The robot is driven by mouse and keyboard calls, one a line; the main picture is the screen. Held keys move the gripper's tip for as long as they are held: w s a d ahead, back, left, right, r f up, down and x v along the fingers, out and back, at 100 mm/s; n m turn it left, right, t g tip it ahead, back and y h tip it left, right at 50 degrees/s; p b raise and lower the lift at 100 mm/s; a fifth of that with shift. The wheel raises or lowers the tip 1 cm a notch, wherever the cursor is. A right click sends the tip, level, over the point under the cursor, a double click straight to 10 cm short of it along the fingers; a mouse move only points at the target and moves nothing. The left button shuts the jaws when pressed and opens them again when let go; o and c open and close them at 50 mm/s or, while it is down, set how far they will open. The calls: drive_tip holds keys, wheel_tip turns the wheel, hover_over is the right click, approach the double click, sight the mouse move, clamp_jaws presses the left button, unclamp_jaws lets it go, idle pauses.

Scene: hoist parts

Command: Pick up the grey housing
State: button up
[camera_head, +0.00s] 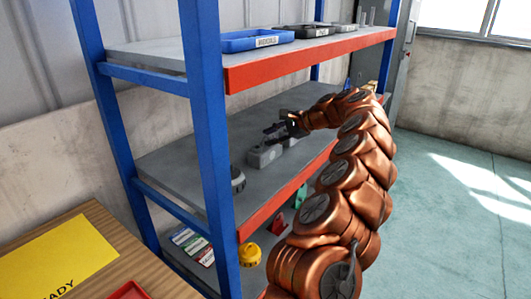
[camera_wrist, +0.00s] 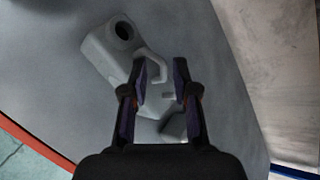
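The grey housing (camera_head: 264,155) sits on the middle shelf (camera_head: 185,150) of the rack. In the wrist view the housing (camera_wrist: 105,58) is a blocky grey part with a round dark hole at its upper left end. My gripper (camera_head: 279,130) is just above the housing in the head view. In the wrist view my gripper (camera_wrist: 161,70) has its two fingers apart, with the housing's right end reaching behind the left finger. A grey piece (camera_wrist: 175,125) shows low between the fingers; I cannot tell if it belongs to the housing. Nothing is seen gripped.
The upper shelf holds a blue bin (camera_head: 245,41) and a dark bin (camera_head: 305,31). A yellow part (camera_head: 250,254) lies lower down.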

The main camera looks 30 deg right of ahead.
clamp_jaws()
idle(0.6)
